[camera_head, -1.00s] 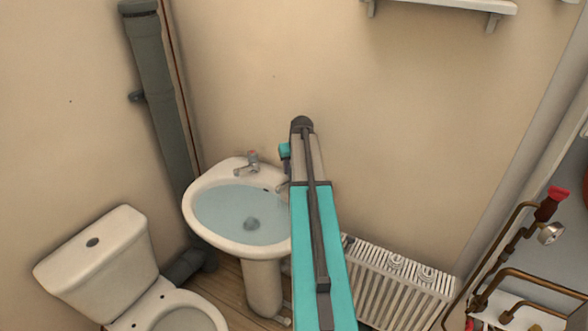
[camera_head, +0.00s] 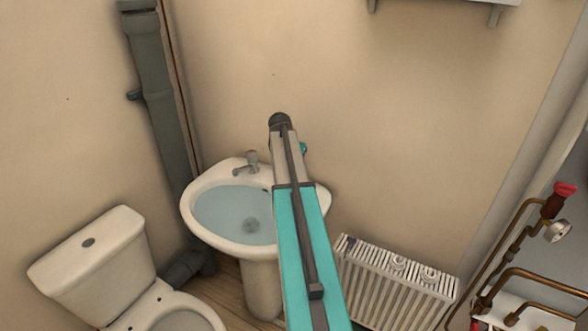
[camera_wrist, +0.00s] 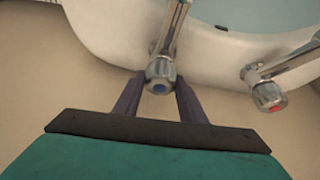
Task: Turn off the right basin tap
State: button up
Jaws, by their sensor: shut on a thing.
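The white basin (camera_head: 192,222) hangs on the wall and holds bluish water. The right basin tap (camera_wrist: 162,70) is chrome with a blue-marked knob; in the wrist view it stands between the fingers. My gripper (camera_wrist: 161,80) is shut on this knob, one dark finger on each side. In the head view my arm hides the right tap and the fingers. The left tap (camera_head: 250,162) has a red mark on its knob, and it also shows in the wrist view (camera_wrist: 268,95), apart from my gripper.
A toilet (camera_head: 95,262) stands left of the basin, with a grey pipe (camera_head: 165,115) behind. A white radiator (camera_head: 390,285) is to the right. Copper pipes with a red-handled valve (camera_head: 558,200) are at the far right. The wall above the basin is bare.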

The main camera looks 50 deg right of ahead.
jog(key=m+g+b, duration=0.1)
jog(key=m, duration=0.2)
jog(key=m+g+b, duration=0.1)
jog(key=m, duration=0.2)
jog(key=shift+w+g, duration=0.2)
jog(key=shift+g, duration=0.1)
jog(key=m+g+b, duration=0.1)
jog(key=m, duration=0.2)
jog(key=m+y+b, duration=0.1)
jog(key=m, duration=0.1)
jog(key=shift+m+g, duration=0.4)
jog(key=o, duration=1.1)
jog(key=shift+s, duration=0.1)
jog(key=shift+c, duration=0.2)
jog(key=shift+r, duration=0.1)
jog(key=b+v, duration=0.2)
jog(key=v, duration=1.1)
jog(key=shift+r, duration=0.3)
